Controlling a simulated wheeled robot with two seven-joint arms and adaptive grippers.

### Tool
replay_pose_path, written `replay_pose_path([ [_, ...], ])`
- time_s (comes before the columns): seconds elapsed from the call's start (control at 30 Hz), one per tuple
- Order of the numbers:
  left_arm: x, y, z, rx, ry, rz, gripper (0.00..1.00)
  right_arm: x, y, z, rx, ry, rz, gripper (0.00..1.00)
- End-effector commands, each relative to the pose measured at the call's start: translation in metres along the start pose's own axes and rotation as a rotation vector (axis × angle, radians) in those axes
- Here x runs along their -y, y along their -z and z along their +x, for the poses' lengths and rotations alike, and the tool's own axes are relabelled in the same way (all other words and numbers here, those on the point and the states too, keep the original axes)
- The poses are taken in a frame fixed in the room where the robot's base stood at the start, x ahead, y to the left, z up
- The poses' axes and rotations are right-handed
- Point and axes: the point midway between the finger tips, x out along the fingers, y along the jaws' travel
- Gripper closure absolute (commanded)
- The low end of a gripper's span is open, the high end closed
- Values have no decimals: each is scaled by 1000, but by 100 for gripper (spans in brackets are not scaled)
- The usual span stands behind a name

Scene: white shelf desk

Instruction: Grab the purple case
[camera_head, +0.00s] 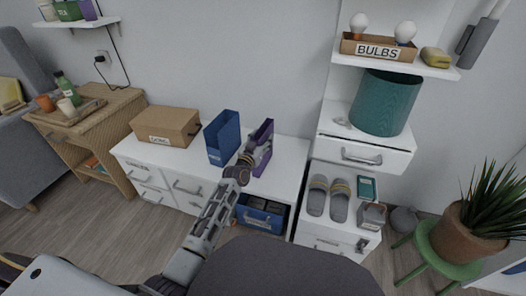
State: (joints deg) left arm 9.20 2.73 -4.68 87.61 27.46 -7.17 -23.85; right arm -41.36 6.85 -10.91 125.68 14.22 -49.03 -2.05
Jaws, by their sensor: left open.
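The purple case (265,136) stands upright on the white desk top, right of a blue case. My left gripper (254,153) is at the purple case's front left side, with its fingers overlapping the case in the picture. The gripper is open. Whether the fingers touch the case or lie on both sides of it, I cannot tell. Part of the case is hidden behind the gripper. My right gripper is not in view.
The blue case (222,138) stands close on the left, beside a cardboard box (167,126). A white drawer unit (364,158) with a teal bin (385,103) stands right. Desk top around the cases is mostly clear.

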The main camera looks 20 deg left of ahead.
Motion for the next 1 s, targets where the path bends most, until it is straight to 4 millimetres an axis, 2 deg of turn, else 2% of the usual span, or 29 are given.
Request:
replay_pose_path([
  [0.27, 0, 0, 0, 0, 0, 0, 45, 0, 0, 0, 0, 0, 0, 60],
  [0.7, 0, 0, 0, 0, 0, 0, 100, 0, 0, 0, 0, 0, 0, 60],
  [1.0, 0, 0, 0, -1, 0, 0, 100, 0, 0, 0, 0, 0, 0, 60],
])
